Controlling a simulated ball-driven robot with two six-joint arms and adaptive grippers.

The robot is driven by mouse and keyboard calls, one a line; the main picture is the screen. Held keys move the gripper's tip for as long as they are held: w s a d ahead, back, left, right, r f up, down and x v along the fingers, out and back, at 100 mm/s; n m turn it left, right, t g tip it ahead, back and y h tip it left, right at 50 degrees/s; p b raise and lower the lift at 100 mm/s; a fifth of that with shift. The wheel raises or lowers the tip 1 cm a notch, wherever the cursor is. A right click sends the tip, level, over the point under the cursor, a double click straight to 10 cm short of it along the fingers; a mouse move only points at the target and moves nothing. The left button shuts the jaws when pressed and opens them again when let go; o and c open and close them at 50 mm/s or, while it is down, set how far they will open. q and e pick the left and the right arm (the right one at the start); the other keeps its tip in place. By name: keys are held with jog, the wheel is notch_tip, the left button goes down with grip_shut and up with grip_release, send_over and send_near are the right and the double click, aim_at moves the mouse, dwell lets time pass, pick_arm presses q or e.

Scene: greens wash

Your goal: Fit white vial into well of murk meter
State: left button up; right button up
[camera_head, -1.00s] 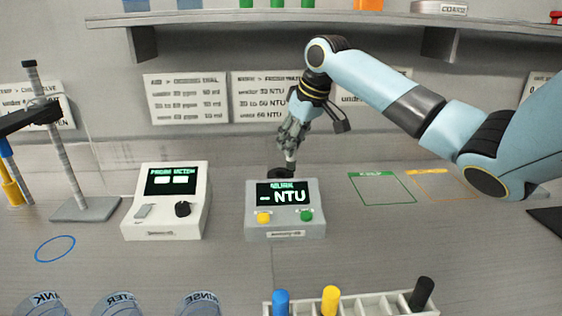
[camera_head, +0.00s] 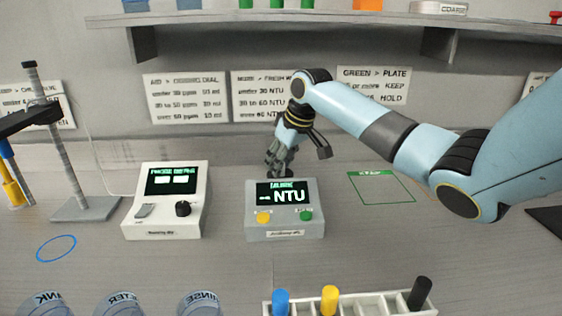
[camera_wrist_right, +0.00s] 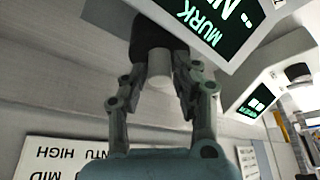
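The murk meter (camera_head: 282,230) is a grey box with a lit NTU display, a yellow button and a green button. It also shows in the right wrist view (camera_wrist_right: 290,50), with its black round well (camera_wrist_right: 150,32) behind the display. The white vial (camera_wrist_right: 160,70) is between the fingers of my right gripper (camera_wrist_right: 162,72), which look closed on its sides. Its far end meets the black well in that view; how deep it sits I cannot tell. In the head view my right gripper (camera_head: 278,165) is behind the meter, which hides the well and vial. My left gripper is not in view.
A white meter (camera_head: 165,215) with a black dial stands to the left. A rack (camera_head: 390,305) with blue, yellow and black-capped vials is in front. A stand (camera_head: 85,208) is at the far left, and a shelf (camera_head: 300,18) is above. A green-outlined square (camera_head: 382,187) at right is empty.

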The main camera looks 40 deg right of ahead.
jog(key=shift+o, duration=1.3)
jog(key=shift+r, duration=0.2)
jog(key=v, duration=1.2)
